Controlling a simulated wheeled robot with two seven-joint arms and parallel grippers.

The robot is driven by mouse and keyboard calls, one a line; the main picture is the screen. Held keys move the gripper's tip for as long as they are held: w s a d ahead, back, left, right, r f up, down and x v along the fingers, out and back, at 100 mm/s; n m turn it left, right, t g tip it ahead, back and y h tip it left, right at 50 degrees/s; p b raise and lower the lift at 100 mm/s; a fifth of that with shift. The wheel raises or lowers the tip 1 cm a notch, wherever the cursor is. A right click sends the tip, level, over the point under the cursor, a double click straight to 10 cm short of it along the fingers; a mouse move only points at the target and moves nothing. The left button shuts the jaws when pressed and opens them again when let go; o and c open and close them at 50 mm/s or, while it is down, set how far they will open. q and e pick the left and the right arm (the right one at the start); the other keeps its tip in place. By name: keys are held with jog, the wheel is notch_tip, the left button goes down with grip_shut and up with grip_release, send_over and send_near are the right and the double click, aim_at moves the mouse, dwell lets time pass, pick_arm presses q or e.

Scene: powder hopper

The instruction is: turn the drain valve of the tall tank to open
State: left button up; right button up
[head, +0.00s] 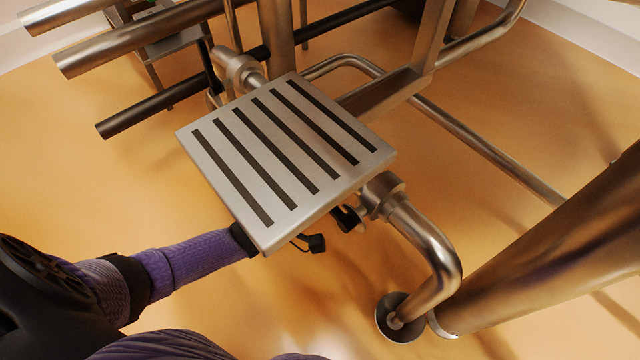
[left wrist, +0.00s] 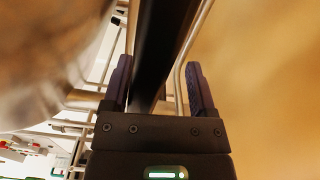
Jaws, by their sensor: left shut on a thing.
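A metal pipe with a thick fitting (head: 383,195), which looks like the drain valve, comes out from under a slotted step plate (head: 285,155) in the head view. Its elbow bends down to a round floor drain (head: 388,322). My left arm reaches in from the left and passes under the plate, which hides most of the left gripper; small black parts show below the plate's edge. In the left wrist view my left gripper (left wrist: 160,65) has its fingers on both sides of a long dark bar (left wrist: 163,45), apparently the valve handle, and is shut on it. My right gripper is not in view.
A thick metal cylinder (head: 560,240) stands at the right. Metal frame legs (head: 425,50) and pipes stand behind the plate, and several horizontal tubes (head: 140,35) lie at the upper left. Open orange floor (head: 520,90) shows at the upper right.

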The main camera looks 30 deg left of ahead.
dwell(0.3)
pick_arm(q)
jog(key=p+v, duration=0.3)
jog(key=v, duration=0.7)
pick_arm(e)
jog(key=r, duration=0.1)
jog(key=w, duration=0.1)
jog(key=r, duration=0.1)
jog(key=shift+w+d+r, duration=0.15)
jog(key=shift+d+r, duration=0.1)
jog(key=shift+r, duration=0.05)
pick_arm(q)
jog(key=shift+r, duration=0.1)
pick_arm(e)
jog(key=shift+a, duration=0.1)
